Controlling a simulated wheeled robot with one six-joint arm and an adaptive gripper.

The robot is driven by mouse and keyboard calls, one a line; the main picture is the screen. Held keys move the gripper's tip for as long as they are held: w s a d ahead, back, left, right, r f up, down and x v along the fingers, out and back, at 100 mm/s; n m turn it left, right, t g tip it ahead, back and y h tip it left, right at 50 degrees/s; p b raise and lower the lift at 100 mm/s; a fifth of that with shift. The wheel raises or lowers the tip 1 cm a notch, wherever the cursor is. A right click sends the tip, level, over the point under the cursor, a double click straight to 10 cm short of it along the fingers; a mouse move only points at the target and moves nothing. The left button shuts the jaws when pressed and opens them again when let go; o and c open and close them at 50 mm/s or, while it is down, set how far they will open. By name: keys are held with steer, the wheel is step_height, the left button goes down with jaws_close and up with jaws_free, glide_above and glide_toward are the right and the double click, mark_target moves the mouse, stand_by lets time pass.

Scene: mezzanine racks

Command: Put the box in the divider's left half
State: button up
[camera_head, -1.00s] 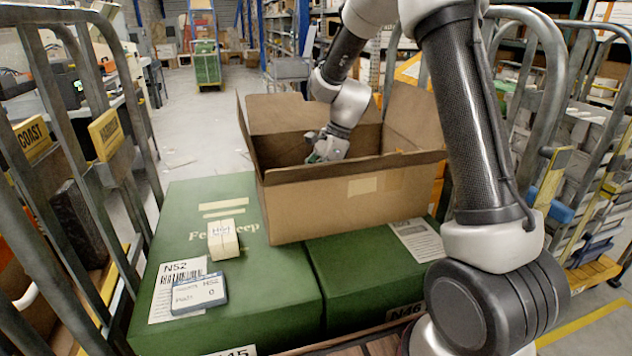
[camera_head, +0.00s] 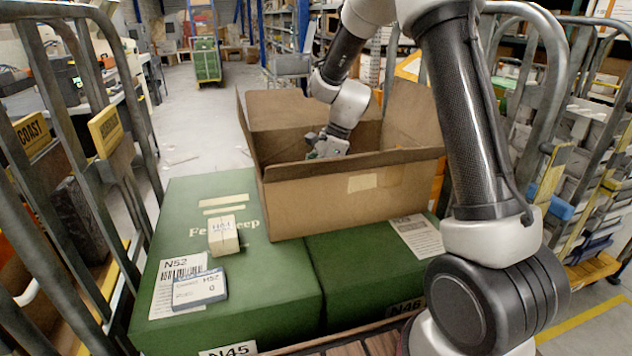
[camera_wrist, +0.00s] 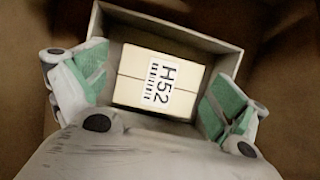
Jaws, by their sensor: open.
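A pale box with an H52 label (camera_wrist: 158,80) lies in the wrist view inside an open-topped, thin-walled holder (camera_wrist: 222,50), perhaps the divider. I cannot tell which half this is. My gripper (camera_wrist: 152,82) is open, with its green-padded fingers apart on either side of the holder and the box. In the head view my gripper (camera_head: 327,147) reaches down into a large open cardboard carton (camera_head: 330,205). The carton's front wall hides its floor, the box and the holder there.
The carton stands on green crates (camera_head: 235,300) with its flaps up. Metal cage rails (camera_head: 85,80) rise at the left and right.

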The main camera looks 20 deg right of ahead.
steer(key=v, duration=1.3)
steer(key=shift+a+r, duration=0.1)
steer(key=shift+a, duration=0.05)
